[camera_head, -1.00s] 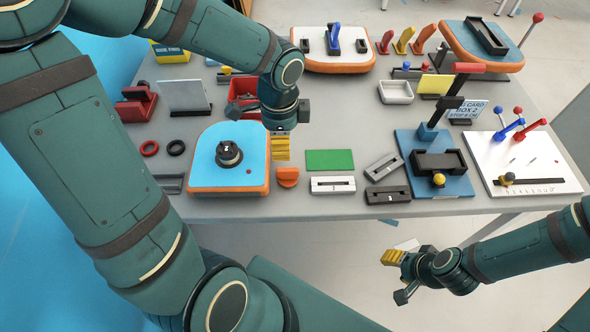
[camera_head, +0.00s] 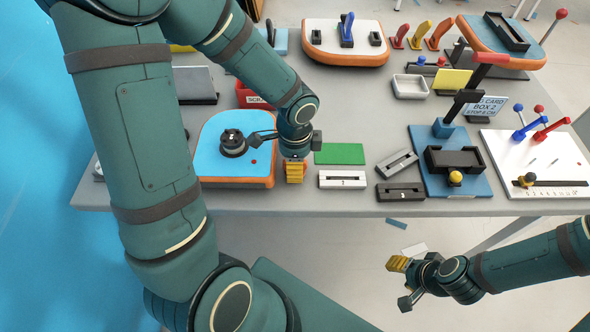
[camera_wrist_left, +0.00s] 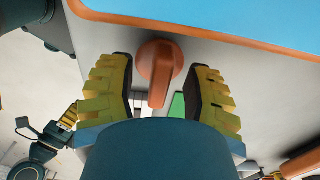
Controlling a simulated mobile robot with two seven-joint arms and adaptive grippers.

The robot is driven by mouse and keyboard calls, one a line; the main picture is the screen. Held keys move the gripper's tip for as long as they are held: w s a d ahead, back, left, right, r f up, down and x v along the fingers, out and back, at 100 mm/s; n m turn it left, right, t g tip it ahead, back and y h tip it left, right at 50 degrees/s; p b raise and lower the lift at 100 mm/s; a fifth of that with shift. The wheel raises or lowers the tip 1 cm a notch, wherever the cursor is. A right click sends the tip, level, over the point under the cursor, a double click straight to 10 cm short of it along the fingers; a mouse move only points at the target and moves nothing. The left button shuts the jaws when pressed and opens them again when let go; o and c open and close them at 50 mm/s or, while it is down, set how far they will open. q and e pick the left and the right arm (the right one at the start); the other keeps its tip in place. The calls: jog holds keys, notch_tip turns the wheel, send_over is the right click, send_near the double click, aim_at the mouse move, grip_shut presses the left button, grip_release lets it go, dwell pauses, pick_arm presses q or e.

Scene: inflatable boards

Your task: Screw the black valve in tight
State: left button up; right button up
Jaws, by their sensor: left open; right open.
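The black valve (camera_head: 232,143) stands on the blue-topped board with an orange rim (camera_head: 212,165) at the table's front left. A dark part beside my left gripper reaches towards it in the head view; I cannot tell whether they touch. My left gripper (camera_head: 296,172) is at the board's right side, above the table's front. In the left wrist view its yellow-padded fingers (camera_wrist_left: 163,68) are open on either side of an orange knob (camera_wrist_left: 158,66), with gaps showing. The board's edge (camera_wrist_left: 220,25) is behind them. My right gripper (camera_head: 400,282) is open and empty, off the table's front edge.
A green card (camera_head: 340,154) and a white slotted block (camera_head: 342,180) lie right of my left gripper. Slotted dark blocks (camera_head: 400,191) and a blue board with a black box (camera_head: 425,183) are farther right. Another orange-rimmed board (camera_head: 318,50) is at the back.

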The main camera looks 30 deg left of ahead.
pick_arm(q)
jog(key=shift+o, duration=0.2)
jog(key=shift+f, duration=0.15)
grip_shut()
jog(key=r+p, duration=0.1)
jog(key=r, duration=0.2)
jog(key=r+p, duration=0.2)
jog(key=r, duration=0.2)
jog(key=r+p, duration=0.1)
jog(key=r, duration=0.2)
jog(key=shift+a+r, duration=0.25)
jog(key=shift+a, duration=0.05)
jog(key=s+a+r+p, duration=0.2)
jog(key=a+r+p, duration=0.1)
jog(key=a+p, duration=0.3)
jog(key=s+a+r+p, duration=0.2)
jog(key=a+r+p, duration=0.2)
jog(key=a+p, duration=0.3)
jog(key=shift+s+a+r+p, duration=0.3)
jog(key=shift+p, duration=0.3)
pick_arm(e)
notch_tip(320, 180, up, 19)
jog(key=w, duration=0.1)
jog(key=shift+w+d+t, duration=0.25)
jog(key=shift+d+t, duration=0.05)
jog(key=shift+d, duration=0.05)
jog(key=shift+f, duration=0.1)
